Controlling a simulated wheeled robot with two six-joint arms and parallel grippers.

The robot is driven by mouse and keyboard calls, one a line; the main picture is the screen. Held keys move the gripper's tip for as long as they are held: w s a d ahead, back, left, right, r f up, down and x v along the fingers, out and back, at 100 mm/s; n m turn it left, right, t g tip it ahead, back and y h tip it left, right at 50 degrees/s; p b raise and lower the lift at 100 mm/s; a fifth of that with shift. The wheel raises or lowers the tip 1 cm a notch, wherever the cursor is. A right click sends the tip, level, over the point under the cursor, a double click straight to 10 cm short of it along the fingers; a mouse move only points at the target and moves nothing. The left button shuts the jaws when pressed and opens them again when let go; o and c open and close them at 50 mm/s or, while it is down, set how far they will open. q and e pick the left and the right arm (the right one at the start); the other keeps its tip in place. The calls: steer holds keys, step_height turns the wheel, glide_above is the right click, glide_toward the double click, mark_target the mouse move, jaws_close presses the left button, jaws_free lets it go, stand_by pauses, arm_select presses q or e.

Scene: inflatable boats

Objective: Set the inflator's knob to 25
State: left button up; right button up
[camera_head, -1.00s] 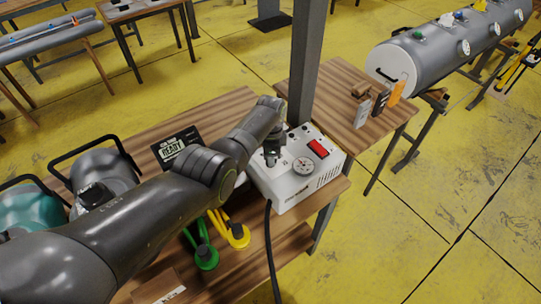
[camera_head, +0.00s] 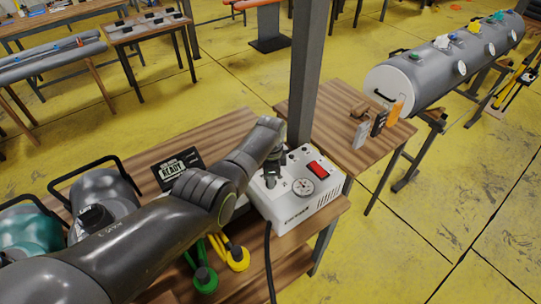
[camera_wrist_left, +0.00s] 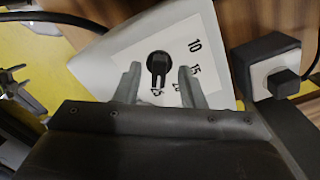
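The inflator (camera_head: 313,205) is a white box at the right end of the wooden table, with a round gauge and a red switch on top. My left gripper (camera_head: 271,181) reaches down over the left part of its top, hiding the knob in the head view. In the left wrist view, the black knob (camera_wrist_left: 158,65) sits on a white dial panel with 10, 15 and partly hidden numbers. The knob's bar points down the picture, towards a number that looks like 25. The left gripper's fingers (camera_wrist_left: 159,74) are open, one each side of the knob, with gaps visible.
A post (camera_head: 306,75) stands behind the inflator. A black display reading READY (camera_head: 180,168) is left of it. A black switch box (camera_wrist_left: 268,68) is close beside the panel in the wrist view.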

arm_select(q)
step_height(320, 180, up, 5)
steer(key=shift+r+p, duration=0.2)
steer(key=shift+p, duration=0.6)
step_height(320, 180, up, 11)
steer(key=b, duration=0.2)
steer(key=shift+r, duration=0.2)
steer(key=shift+f, duration=0.1)
